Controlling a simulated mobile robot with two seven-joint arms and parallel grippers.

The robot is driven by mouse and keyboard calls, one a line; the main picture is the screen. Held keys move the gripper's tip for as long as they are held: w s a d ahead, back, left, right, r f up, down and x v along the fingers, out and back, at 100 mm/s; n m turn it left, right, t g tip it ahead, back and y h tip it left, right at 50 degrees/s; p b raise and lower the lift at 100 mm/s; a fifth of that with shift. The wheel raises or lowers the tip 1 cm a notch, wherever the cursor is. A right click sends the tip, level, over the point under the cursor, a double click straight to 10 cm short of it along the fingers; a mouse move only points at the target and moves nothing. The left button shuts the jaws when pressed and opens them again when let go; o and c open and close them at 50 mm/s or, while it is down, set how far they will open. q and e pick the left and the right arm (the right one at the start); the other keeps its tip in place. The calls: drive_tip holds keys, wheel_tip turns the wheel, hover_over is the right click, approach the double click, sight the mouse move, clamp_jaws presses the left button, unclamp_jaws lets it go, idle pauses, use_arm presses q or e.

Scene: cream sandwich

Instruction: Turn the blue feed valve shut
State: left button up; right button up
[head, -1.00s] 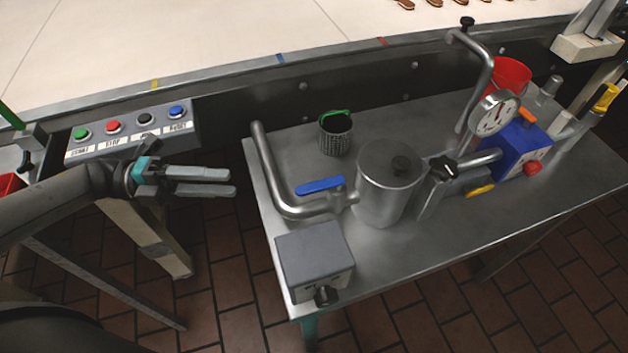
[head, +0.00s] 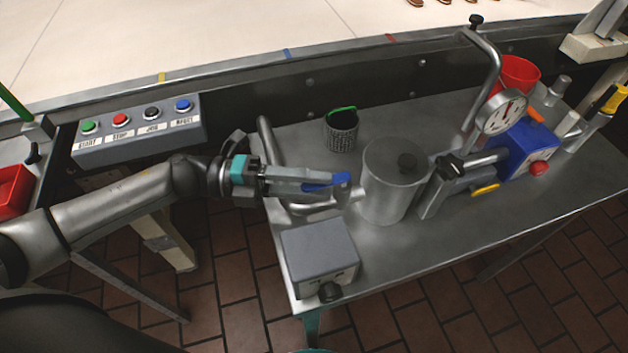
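The blue feed valve handle (head: 343,180) is a flat blue lever on the grey pipe, left of the steel pot (head: 392,185). It lies roughly along the pipe, pointing left from the pot side. My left gripper (head: 325,181) is at the handle, its fingers reaching in from the left and overlapping most of it. Blue shows at and just beyond the fingertips. The fingers hide the left part of the handle, and I cannot tell whether they are closed on it. My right gripper is not in view.
A grey box with a black knob (head: 320,250) stands in front of the pipe. A perforated cup (head: 341,132) stands behind. A gauge (head: 502,112) and blue pump (head: 528,147) are to the right. A button panel (head: 138,128) lies left, behind my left arm.

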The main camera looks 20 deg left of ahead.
use_arm(q)
drive_tip(key=shift+d, duration=0.15)
drive_tip(key=shift+c, duration=0.3)
clamp_jaws()
